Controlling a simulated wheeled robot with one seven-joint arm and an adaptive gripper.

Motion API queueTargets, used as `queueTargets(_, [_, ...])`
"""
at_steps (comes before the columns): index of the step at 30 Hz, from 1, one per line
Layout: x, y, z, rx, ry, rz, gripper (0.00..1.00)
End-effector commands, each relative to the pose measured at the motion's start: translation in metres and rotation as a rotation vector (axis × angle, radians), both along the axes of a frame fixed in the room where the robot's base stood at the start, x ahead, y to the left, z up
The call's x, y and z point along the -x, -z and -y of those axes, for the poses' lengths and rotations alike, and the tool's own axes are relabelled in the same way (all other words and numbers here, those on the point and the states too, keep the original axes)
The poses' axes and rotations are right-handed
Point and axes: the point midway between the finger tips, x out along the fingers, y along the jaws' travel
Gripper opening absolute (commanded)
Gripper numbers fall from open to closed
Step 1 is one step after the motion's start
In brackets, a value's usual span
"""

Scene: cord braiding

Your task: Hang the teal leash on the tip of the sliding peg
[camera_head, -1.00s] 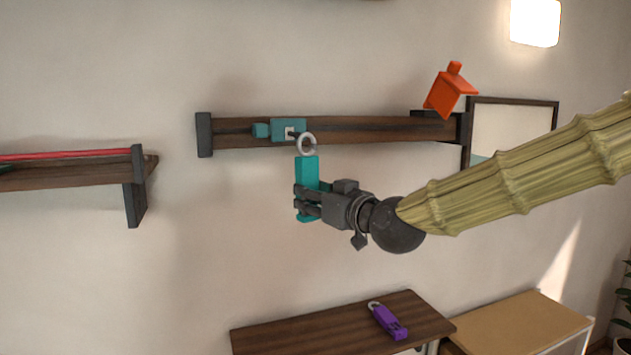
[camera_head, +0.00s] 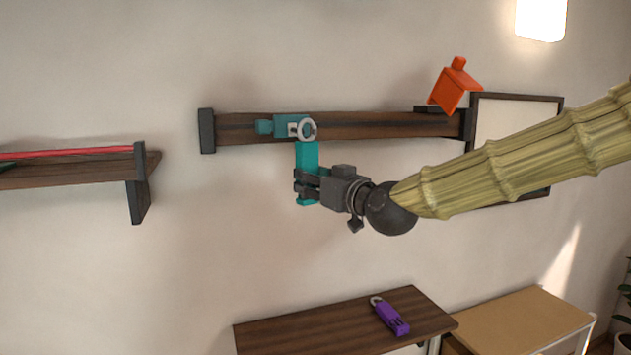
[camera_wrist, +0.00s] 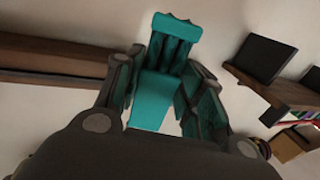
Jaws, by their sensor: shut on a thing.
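The teal leash (camera_head: 307,156) is upright in my gripper (camera_head: 306,186), which is shut on its body. Its light ring (camera_head: 307,130) stands at the top, in front of the rail. In the wrist view the leash (camera_wrist: 152,101) sits between the fingers of my gripper (camera_wrist: 160,85); its ring is not seen there. The sliding peg (camera_head: 284,126) is a teal block with a pale square part, on the left half of the rail. The ring overlaps the peg's right end in the picture. I cannot tell whether the peg's tip is through the ring.
The dark wooden rail (camera_head: 390,126) runs along the wall. A purple leash (camera_head: 391,316) lies on a lower shelf (camera_head: 300,335). A side shelf (camera_head: 80,172) is at left.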

Motion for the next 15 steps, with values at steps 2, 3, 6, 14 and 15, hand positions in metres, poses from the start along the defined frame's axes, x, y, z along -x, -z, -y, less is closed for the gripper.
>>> queueTargets(2, [-0.004,0.000,-0.001,0.000,0.000,0.000,0.11])
queueTargets(3, [-0.005,0.000,-0.002,-0.001,0.000,-0.001,0.11])
queueTargets(6, [-0.009,0.001,-0.003,0.000,0.000,-0.001,0.11])
queueTargets(14, [-0.021,0.002,-0.007,0.001,0.000,-0.001,0.11])
queueTargets(15, [-0.022,0.002,-0.007,0.001,0.000,-0.001,0.11])
